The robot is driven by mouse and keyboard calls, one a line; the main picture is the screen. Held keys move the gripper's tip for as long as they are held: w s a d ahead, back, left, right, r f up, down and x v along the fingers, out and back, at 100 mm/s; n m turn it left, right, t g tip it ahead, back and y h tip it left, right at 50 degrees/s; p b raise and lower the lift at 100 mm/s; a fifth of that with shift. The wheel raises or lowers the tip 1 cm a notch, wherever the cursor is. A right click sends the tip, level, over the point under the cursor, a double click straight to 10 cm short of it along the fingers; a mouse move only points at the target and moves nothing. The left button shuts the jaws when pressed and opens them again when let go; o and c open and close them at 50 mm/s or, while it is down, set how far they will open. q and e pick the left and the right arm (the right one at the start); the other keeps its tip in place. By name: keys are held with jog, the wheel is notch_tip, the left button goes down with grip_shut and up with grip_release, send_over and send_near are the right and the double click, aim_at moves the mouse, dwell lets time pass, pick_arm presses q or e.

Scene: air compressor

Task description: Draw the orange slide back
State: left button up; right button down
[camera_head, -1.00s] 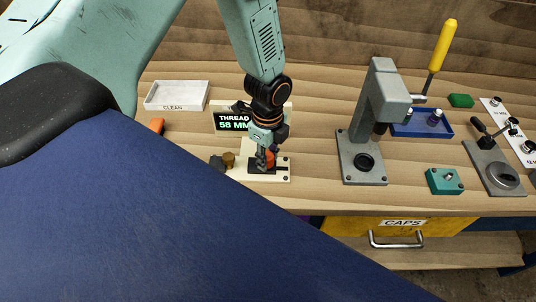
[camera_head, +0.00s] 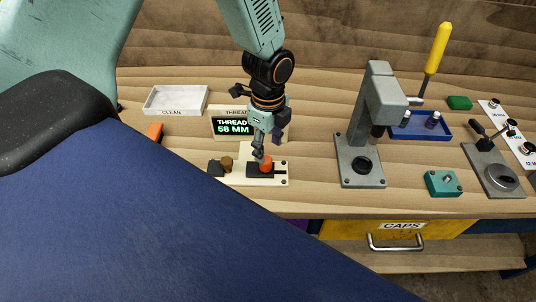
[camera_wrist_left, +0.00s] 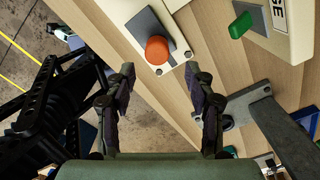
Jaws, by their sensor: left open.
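An orange knob (camera_head: 265,164) stands on a dark grey strip on a small cream plate (camera_head: 279,179), near the bench's front edge. In the left wrist view the round orange knob (camera_wrist_left: 157,50) sits beyond my fingertips, between their lines. My left gripper (camera_head: 259,153) is just above and behind the knob in the head view, pointing down at it. Its fingers are spread, with nothing between them, in the left wrist view (camera_wrist_left: 162,78). They look apart from the knob. My right gripper is in neither view.
A brown knob (camera_head: 226,163) stands left of the orange one. A sign reading 58 MM (camera_head: 232,127) stands behind. A grey press (camera_head: 362,150) stands to the right, a white CLEAN tray (camera_head: 176,112) at back left. A CAPS drawer (camera_head: 400,237) is below the edge.

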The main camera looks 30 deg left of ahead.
aim_at(267, 159)
pick_arm(q)
notch_tip(267, 159, up, 6)
dwell(0.4)
jog(key=shift+s+a, duration=0.1)
jog(key=shift+a, duration=0.15)
jog(key=shift+d, duration=0.1)
